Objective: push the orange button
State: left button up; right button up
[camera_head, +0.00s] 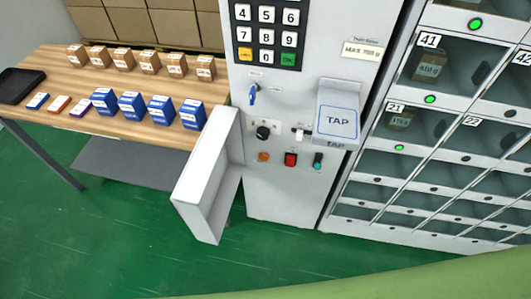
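The orange button (263,157) is a small round button low on the front of the grey vending cabinet (275,195). It is the leftmost in a row, with a red switch (290,159) and a green button (317,160) to its right. A black knob (263,132) sits just above it. Nothing covers the orange button in the head view. Neither of my grippers shows in this view, so their distance from the button cannot be seen.
An open grey door (207,190) juts out left of the buttons. A TAP reader (338,120) protrudes at upper right. A keypad (266,32) is above. Lockers (425,150) stand right; a wooden table (60,75) with boxes stands left. Green floor in front is clear.

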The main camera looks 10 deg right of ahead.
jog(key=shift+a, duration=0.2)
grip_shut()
